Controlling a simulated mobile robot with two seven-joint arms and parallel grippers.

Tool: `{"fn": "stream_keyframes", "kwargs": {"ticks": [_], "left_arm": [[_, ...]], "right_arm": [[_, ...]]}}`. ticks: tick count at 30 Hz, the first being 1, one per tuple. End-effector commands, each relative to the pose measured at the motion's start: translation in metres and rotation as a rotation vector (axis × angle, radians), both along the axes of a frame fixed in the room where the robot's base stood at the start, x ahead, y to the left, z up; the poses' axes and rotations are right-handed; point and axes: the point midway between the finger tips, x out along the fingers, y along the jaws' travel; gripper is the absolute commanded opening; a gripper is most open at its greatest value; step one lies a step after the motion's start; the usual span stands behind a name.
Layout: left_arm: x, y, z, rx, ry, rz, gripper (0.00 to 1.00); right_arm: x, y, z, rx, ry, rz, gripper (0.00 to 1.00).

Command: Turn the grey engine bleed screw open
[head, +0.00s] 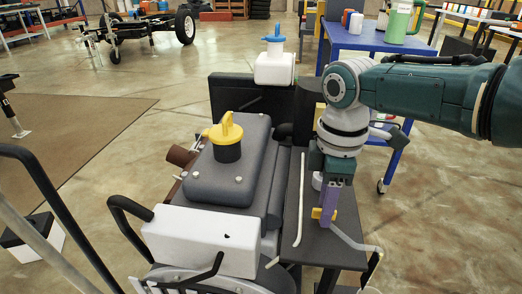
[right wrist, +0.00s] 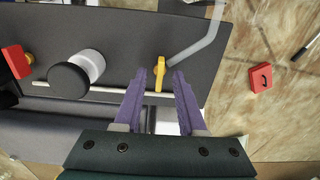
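A small yellow tab (right wrist: 159,76), apparently the bleed screw, stands beside the end of a pale grey pipe (right wrist: 197,48) on a dark plate. It also shows in the head view as a yellow piece (head: 317,213) by my right fingers. My right gripper (head: 329,212) points down over the dark plate, its purple fingers low. In the right wrist view my right gripper (right wrist: 159,73) is open, one finger on each side of the tab, with small gaps visible. The grey engine (head: 232,172) with a yellow-and-black filler cap (head: 227,137) stands left of it. My left gripper is not in view.
In the right wrist view a black-capped white cylinder (right wrist: 75,76) and a red block (right wrist: 16,61) are to the left. A red tag (right wrist: 260,77) lies to the right. A white reservoir with blue cap (head: 275,66) and a blue table (head: 350,38) stand behind.

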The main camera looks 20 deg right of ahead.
Motion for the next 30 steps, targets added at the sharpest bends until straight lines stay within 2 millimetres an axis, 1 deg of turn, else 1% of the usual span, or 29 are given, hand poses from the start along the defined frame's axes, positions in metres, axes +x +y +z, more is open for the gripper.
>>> {"fn": "stream_keyframes", "kwargs": {"ticks": [6, 9, 12, 15, 19, 30], "left_arm": [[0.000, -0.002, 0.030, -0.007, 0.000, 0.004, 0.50], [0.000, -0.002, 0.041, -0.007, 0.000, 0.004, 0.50], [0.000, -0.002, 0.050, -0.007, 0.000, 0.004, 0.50], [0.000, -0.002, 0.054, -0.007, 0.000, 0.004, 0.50], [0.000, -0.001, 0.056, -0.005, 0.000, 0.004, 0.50], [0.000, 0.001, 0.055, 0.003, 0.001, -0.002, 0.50]], "right_arm": [[0.000, 0.000, 0.042, 0.001, -0.003, 0.000, 0.40], [0.000, 0.000, 0.063, 0.000, -0.002, 0.001, 0.40], [0.000, 0.000, 0.080, 0.000, -0.002, 0.000, 0.40], [0.000, -0.001, 0.091, -0.001, -0.001, 0.000, 0.40], [0.000, 0.000, 0.097, -0.001, -0.001, 0.000, 0.40], [0.000, 0.000, 0.097, 0.000, 0.000, 0.000, 0.40]]}}
